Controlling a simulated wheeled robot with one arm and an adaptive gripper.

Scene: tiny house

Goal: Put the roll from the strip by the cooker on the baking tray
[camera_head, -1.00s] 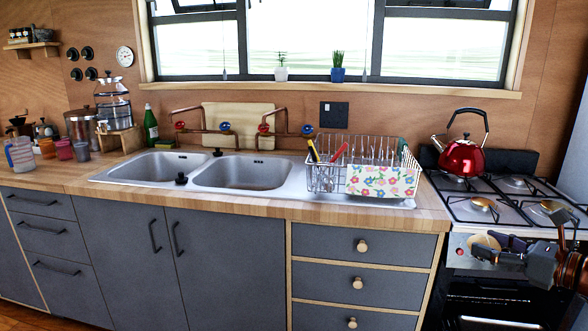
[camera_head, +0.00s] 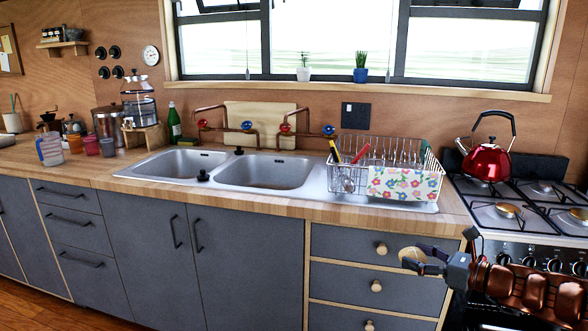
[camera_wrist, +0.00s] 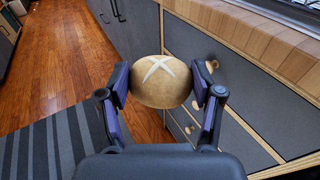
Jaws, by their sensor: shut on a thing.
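My gripper (camera_head: 416,260) is shut on a round tan roll (camera_head: 409,254), in front of the grey drawers beside the cooker. The wrist view shows the roll (camera_wrist: 161,82) between the two fingers, with a pale cross on its top. The roll is held in the air, clear of the counter. The baking tray cannot be seen in either current view. The cooker (camera_head: 541,250) stands at the right, partly hidden by my arm.
The wooden counter (camera_head: 270,205) holds a double sink (camera_head: 265,172) and a dish rack (camera_head: 350,180) with a flowered cloth. A red kettle (camera_head: 486,162) sits on the hob. The wooden floor (camera_wrist: 60,60) and a striped grey rug (camera_wrist: 45,150) show in the wrist view.

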